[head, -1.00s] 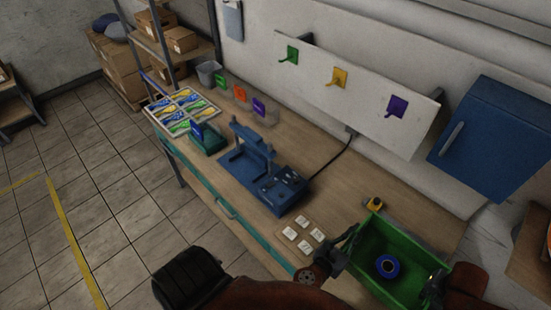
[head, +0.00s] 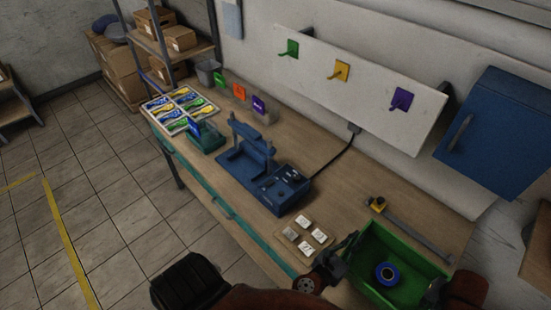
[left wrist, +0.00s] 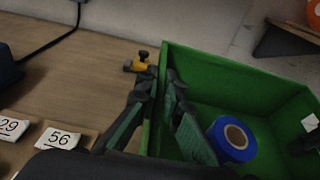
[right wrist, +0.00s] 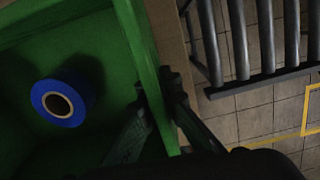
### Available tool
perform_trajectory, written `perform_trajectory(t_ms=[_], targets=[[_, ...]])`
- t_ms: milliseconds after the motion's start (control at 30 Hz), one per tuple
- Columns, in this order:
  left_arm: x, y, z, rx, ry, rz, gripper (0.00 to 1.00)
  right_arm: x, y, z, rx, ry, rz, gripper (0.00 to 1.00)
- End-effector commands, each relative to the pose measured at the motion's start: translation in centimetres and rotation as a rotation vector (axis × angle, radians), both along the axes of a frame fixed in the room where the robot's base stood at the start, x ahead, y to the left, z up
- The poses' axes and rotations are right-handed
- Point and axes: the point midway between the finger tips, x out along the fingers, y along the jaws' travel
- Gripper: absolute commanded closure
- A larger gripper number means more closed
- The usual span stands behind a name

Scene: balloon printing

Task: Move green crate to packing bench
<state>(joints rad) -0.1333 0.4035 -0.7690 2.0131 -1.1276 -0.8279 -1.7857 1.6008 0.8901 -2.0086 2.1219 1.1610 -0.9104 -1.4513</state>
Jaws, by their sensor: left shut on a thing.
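The green crate (head: 420,245) is at the right front end of the wooden workbench, with a blue tape roll (head: 387,273) inside. It also shows in the left wrist view (left wrist: 225,75) and right wrist view (right wrist: 120,60). My left gripper (head: 345,250) is shut on the crate's left wall, one finger inside and one outside. My right gripper (right wrist: 160,82) has its fingers on both sides of the opposite wall and looks shut on it. I cannot tell whether the crate's base touches the bench. No surface is clearly identifiable as the packing bench.
The wooden workbench (head: 345,225) carries a blue press (head: 262,175), numbered cards (head: 308,233) and a yellow-ended metal bar (head: 415,227) close behind the crate. A brown surface (head: 537,245) is at the right edge. Grey rollers (right wrist: 250,40) and floor lie beyond the crate's right wall.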

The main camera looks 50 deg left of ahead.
Motion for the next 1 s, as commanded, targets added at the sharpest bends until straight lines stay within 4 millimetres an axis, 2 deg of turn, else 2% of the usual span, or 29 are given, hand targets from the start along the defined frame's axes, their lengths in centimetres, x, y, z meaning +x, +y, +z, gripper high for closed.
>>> perform_trajectory(t_ms=[200,633,667,800,900,1000], targets=[[0.0,0.1,-1.2,0.0,0.0,0.001,1.0,0.0,-0.1,-1.3,-0.001,0.002,-0.001,1.0],[0.0,0.0,-1.4,0.0,0.0,0.001,1.0,0.0,-0.1,-1.5,-0.001,0.002,-0.001,1.0],[0.0,0.1,-1.5,0.0,0.002,0.001,0.91,0.0,-0.1,-1.5,-0.002,0.003,-0.001,0.95],[0.0,0.0,-1.5,0.0,0.002,0.001,0.82,0.0,-0.1,-1.5,-0.001,0.003,-0.001,0.85],[0.0,0.0,-1.5,0.0,0.002,0.001,0.76,0.0,0.0,-1.5,0.0,0.003,-0.001,0.78],[0.0,0.0,-1.5,0.0,0.003,0.0,0.76,0.0,0.0,-1.5,0.0,0.003,0.0,0.78]])
